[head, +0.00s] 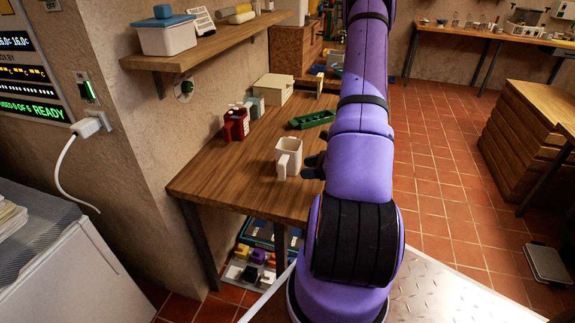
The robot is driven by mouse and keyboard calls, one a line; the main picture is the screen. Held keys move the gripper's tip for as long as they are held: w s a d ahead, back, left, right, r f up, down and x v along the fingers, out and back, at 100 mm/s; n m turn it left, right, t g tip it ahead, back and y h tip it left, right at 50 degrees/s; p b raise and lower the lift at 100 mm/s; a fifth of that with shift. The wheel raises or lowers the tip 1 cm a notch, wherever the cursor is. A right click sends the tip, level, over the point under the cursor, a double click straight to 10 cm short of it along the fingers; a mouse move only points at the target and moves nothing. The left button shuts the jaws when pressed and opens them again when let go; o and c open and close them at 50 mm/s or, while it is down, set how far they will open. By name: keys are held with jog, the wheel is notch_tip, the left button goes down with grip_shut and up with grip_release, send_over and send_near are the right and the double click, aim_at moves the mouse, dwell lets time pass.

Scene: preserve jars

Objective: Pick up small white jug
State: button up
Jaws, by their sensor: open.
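The small white jug (289,158) stands upright on the near part of the wooden table, with its handle toward me. My gripper (315,162) is just to the right of the jug, partly hidden behind my purple arm. Only dark finger parts show beside the arm. The gripper is open, and I see nothing held in it. Whether a finger touches the jug I cannot tell.
A shelf (205,47) overhangs the left side. The table's front left is bare.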

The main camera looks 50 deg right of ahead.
aim_at(282, 173)
jog(key=shift+s+d+f, duration=0.1)
jog(key=shift+f, duration=0.3)
jog(key=shift+w+f+m, duration=0.2)
jog(key=shift+w+m, duration=0.1)
jog(key=x, duration=0.9)
jog(key=shift+w+f, duration=0.1)
jog(key=shift+w, duration=0.3)
grip_shut()
